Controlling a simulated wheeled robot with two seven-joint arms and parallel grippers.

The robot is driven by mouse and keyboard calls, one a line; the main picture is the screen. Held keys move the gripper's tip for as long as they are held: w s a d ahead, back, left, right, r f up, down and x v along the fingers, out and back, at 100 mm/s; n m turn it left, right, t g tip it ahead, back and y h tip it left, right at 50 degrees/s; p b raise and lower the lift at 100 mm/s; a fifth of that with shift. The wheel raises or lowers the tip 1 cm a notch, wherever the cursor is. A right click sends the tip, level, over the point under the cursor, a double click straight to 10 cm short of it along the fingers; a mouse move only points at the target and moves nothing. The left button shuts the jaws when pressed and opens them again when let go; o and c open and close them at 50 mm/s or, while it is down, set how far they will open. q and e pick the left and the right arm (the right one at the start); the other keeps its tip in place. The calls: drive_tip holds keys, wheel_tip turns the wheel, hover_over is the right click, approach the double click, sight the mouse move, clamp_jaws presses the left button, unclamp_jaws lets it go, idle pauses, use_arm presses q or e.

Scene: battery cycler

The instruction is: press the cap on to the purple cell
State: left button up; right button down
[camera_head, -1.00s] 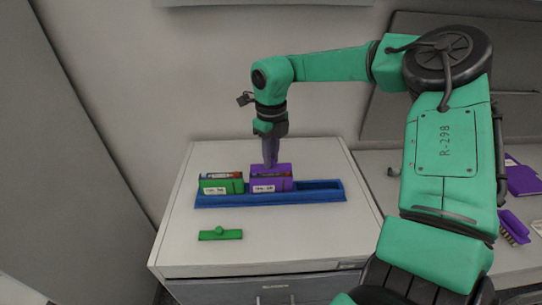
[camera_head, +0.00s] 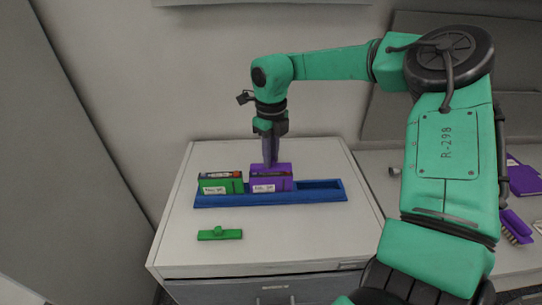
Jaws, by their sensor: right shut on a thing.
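The purple cell (camera_head: 283,184) stands upright in the blue tray (camera_head: 320,197), in the middle of the tray, with a white label on its front. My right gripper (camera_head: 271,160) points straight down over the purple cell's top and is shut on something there. The fingers and the small scale hide most of what it holds; I cannot tell whether the cap is seated on the cell. A green cap (camera_head: 220,234) with a small knob lies on the cabinet top in front of the tray. My left gripper is out of view.
A green cell (camera_head: 221,185) stands in the tray's left part, beside the purple cell. The tray's right slot is empty. The white cabinet top (camera_head: 300,238) is clear at front right. Purple items (camera_head: 521,178) and a purple brush (camera_head: 515,226) lie on the right-hand surface.

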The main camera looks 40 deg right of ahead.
drive_tip(key=shift+f+b, duration=0.15)
drive_tip(key=shift+b, duration=0.15)
idle(0.9)
drive_tip(key=shift+f+b, duration=0.3)
drive_tip(key=shift+b, duration=0.05)
drive_tip(key=shift+f, duration=0.1)
drive_tip(key=shift+c, duration=1.1)
unclamp_jaws()
drive_tip(key=shift+r+p, duration=2.25)
drive_tip(key=shift+r, duration=1.35)
drive_tip(key=shift+c, duration=0.3)
